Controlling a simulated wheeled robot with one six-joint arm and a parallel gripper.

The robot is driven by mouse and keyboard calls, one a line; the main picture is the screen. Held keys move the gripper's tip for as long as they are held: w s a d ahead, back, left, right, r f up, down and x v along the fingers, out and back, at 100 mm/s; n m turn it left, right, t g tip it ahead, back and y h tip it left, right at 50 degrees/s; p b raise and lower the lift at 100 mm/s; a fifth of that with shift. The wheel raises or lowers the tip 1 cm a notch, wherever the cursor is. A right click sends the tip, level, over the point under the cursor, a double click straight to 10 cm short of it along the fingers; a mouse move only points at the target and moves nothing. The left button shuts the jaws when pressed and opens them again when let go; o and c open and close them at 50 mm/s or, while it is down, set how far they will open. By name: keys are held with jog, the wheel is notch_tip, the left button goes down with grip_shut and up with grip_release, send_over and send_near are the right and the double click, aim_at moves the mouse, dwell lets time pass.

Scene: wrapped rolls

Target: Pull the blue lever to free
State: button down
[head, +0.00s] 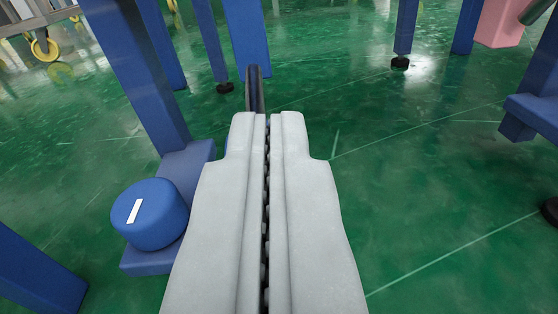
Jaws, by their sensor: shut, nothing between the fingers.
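My gripper (267,118) is in the middle of the head view, pointing away, its two grey fingers shut together with nothing between them. A blue round knob (150,213) with a white stripe sits left of the fingers on a blue bracket (190,165), apart from them in the picture. A slim dark upright bar (254,88) stands just beyond the fingertips; its lower end is hidden behind them. I cannot tell whether the fingers touch it. Which of these parts is the lever is not clear, and the fingers hide part of the bracket.
A blue post (135,70) rises behind the bracket. More blue legs stand at the back, one on a black foot (400,62). Blue framing (535,115) is at the right. A yellow-wheeled caster (44,47) is far left. Green floor (430,170) is open right of the gripper.

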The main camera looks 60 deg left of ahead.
jog(key=s+d+f, duration=0.3)
jog(key=d+f, duration=0.1)
jog(key=shift+s+d+f, duration=0.15)
jog(key=shift+s+f, duration=0.2)
jog(key=shift+d, duration=0.1)
dwell(0.3)
